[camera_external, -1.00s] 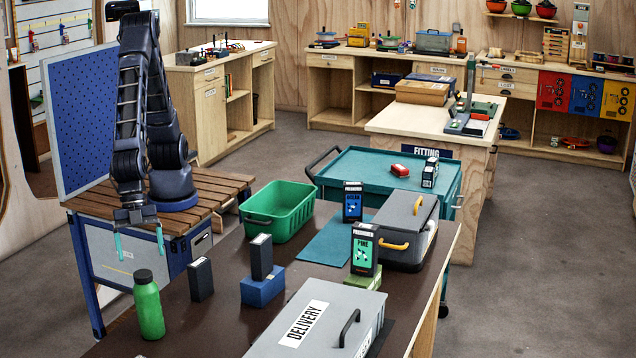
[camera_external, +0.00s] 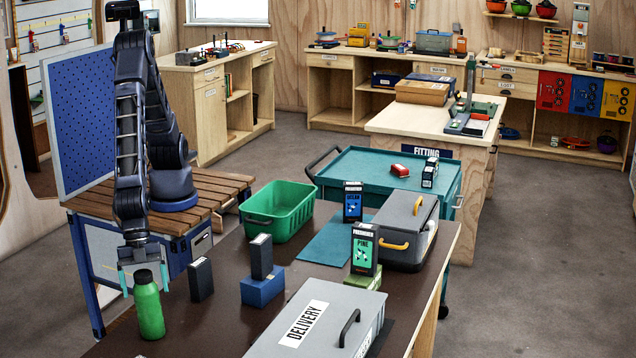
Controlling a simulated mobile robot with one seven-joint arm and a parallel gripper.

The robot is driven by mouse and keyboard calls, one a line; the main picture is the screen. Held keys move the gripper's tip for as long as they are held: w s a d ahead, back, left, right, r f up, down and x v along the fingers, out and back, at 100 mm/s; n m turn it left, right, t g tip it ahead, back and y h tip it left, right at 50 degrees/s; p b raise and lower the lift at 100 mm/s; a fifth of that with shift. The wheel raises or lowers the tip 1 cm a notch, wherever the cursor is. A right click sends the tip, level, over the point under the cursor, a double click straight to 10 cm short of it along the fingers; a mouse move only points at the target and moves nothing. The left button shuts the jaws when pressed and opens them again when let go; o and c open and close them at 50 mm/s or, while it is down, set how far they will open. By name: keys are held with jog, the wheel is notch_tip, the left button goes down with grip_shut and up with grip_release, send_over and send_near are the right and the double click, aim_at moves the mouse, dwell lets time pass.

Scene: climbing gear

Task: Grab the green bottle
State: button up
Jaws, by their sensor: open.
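The green bottle (camera_external: 149,308) with a dark cap stands upright on the brown table (camera_external: 214,322) at its near left. My gripper (camera_external: 144,282) hangs pointing down at the top of the bottle. Its two teal fingers are apart, one to the left and one to the right of the cap in the picture. I cannot tell whether the fingers are around the cap or behind it, or whether they touch it.
A dark box (camera_external: 201,279) stands just right of the bottle. Another dark box (camera_external: 261,256) stands on a blue block (camera_external: 262,288). A grey delivery case (camera_external: 275,345) lies at the front. A green bin (camera_external: 286,203) stands at the back.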

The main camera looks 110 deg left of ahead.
jog(key=shift+x, duration=0.75)
jog(key=c, duration=1.6)
jog(key=shift+r, duration=0.1)
